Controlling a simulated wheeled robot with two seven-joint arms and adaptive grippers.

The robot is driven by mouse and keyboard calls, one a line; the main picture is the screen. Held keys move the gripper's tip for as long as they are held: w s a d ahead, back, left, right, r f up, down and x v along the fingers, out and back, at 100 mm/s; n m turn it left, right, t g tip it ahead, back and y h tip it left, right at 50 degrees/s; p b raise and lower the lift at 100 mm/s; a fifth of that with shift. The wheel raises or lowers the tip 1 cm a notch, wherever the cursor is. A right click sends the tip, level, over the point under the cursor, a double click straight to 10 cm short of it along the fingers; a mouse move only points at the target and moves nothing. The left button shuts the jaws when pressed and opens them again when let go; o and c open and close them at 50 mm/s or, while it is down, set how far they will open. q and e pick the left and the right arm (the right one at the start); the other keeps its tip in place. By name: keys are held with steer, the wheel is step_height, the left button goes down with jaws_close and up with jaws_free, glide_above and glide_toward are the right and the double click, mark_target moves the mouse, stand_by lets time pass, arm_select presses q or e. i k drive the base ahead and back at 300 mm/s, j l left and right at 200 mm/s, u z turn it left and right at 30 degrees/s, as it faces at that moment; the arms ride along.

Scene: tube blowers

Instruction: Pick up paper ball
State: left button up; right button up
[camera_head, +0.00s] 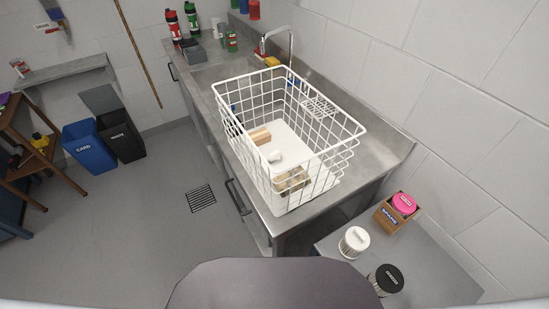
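A small white, rounded thing, likely the paper ball (275,157), lies on the floor of a white wire basket (316,118). The basket stands on a steel counter (378,160). A light brown block (260,136) lies behind the ball and a tan, box-like thing (291,180) lies in front of it. The basket's wires partly cover all of these. Neither of my grippers shows in the head view.
A tap (290,45) stands behind the basket. On the lower right surface (430,268) are a white-lidded tub (354,242), a black-lidded tub (386,279) and a pink-lidded one (404,203) in a wooden box. Blue (88,147) and black (122,138) bins stand left. The middle floor is clear.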

mark_target(276, 156)
steer(key=k+j+z, duration=0.2)
steer(key=j+z, duration=0.3)
steer(key=k+j+z, duration=0.2)
steer(key=z, duration=0.3)
steer(key=k+j+z, duration=0.1)
steer(key=k+z, duration=0.35)
steer(key=i, duration=0.05)
